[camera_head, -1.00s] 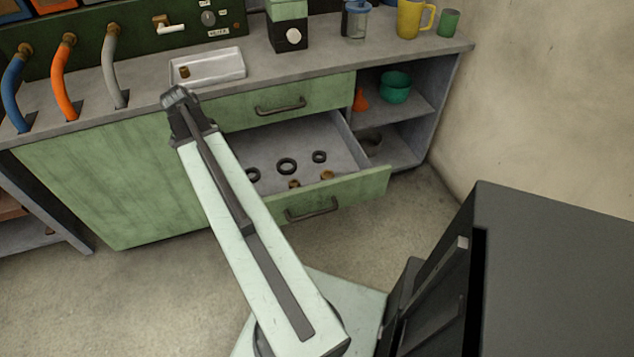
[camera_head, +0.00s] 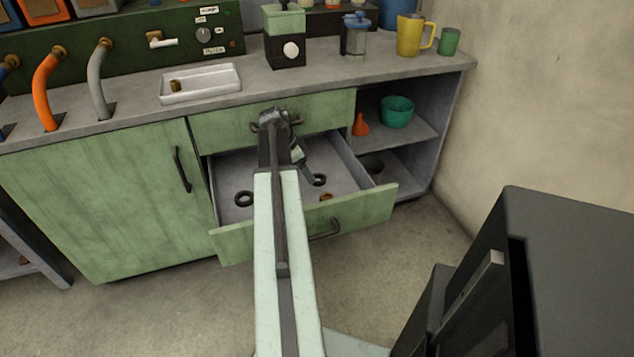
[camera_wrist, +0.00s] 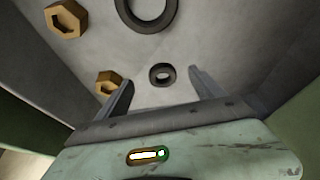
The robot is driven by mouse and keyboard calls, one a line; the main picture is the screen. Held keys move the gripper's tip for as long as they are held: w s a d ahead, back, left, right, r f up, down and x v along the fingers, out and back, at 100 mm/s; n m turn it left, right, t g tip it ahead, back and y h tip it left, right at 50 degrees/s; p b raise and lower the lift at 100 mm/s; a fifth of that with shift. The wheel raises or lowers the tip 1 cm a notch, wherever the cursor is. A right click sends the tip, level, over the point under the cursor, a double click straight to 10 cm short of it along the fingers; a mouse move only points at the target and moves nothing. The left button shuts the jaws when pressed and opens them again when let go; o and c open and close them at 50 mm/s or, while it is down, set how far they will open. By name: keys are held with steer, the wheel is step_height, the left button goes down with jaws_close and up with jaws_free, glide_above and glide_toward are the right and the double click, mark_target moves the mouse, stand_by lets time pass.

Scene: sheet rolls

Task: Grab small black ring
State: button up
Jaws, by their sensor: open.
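The small black ring (camera_head: 319,181) lies on the floor of the open drawer (camera_head: 222,185), at its right side. In the wrist view the small black ring (camera_wrist: 161,75) shows whole between my two finger tips, with clear gaps on both sides. My gripper (camera_head: 308,179) points down into the drawer beside the ring in the head view. It is open and empty; its fingers (camera_wrist: 161,78) straddle the ring in the picture, and their height above it is hard to tell. A larger black ring (camera_wrist: 147,10) lies close by, cut by the top edge.
Two brass nuts (camera_wrist: 67,19) (camera_wrist: 108,82) lie near the rings. Another black ring (camera_head: 243,198) lies at the drawer's left. My arm hides the drawer's middle in the head view. The drawer walls and green front (camera_head: 365,212) surround the gripper; the counter (camera_head: 390,70) is above.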

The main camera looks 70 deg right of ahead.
mark_target(318, 178)
steer(key=shift+s+d, duration=0.95)
steer(key=b+x, duration=0.5)
steer(key=shift+f, duration=0.2)
steer(key=shift+r, duration=0.2)
steer(key=c, duration=1.4)
